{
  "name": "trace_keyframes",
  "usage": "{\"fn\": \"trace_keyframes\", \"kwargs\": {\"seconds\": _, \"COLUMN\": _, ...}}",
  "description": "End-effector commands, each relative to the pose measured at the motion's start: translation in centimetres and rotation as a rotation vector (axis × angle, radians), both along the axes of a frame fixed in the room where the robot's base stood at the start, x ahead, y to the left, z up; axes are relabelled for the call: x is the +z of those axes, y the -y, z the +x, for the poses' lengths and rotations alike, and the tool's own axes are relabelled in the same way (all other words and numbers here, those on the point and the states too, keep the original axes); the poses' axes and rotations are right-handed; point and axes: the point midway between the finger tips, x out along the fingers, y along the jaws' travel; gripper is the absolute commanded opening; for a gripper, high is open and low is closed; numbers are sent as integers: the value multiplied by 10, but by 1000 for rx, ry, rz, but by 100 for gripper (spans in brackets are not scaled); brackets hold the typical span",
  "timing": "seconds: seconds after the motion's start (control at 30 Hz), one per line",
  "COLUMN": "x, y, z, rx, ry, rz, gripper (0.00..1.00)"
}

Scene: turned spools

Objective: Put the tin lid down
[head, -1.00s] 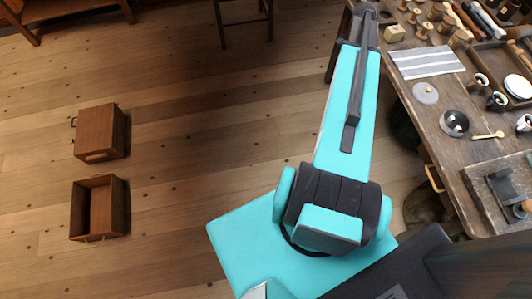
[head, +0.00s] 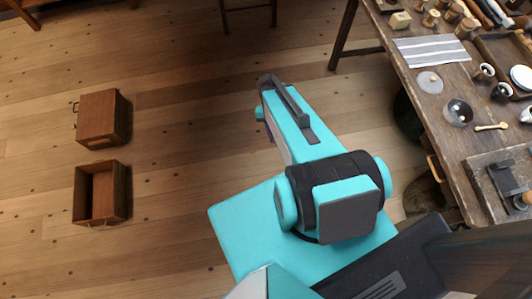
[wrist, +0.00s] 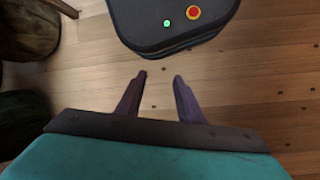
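A round grey disc with a small mark at its middle, which looks like the tin lid (head: 429,82), lies flat on the wooden workbench (head: 440,136) in the head view. It sits just below a striped grey cloth and touches no gripper. My gripper (wrist: 160,76) shows in the wrist view with its two fingers apart and nothing between them. It is over the floor, away from the bench. In the head view the gripper is hidden behind my arm. The lid is not in the wrist view.
A dark shiny bowl (head: 459,112) and a small pale spoon (head: 491,127) lie near the lid. The striped cloth (head: 432,49), spools (head: 431,18) and a tray (head: 490,43) crowd the bench. Two wooden boxes (head: 102,117) (head: 82,194) stand on open floor.

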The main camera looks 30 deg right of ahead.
Motion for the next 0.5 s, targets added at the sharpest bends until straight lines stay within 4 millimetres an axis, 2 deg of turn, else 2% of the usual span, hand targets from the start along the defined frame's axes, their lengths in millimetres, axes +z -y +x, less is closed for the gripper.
{"fn": "trace_keyframes", "kwargs": {"seconds": 0.03, "x": -6, "y": -17, "z": -14, "rx": 61, "ry": -15, "rz": 28, "gripper": 34}}
{"fn": "trace_keyframes", "kwargs": {"seconds": 0.2, "x": -26, "y": -63, "z": -55, "rx": 260, "ry": -54, "rz": 120, "gripper": 34}}
{"fn": "trace_keyframes", "kwargs": {"seconds": 0.4, "x": -40, "y": -95, "z": -94, "rx": 428, "ry": -90, "rz": 201, "gripper": 34}}
{"fn": "trace_keyframes", "kwargs": {"seconds": 0.5, "x": -43, "y": -103, "z": -102, "rx": 468, "ry": -97, "rz": 219, "gripper": 34}}
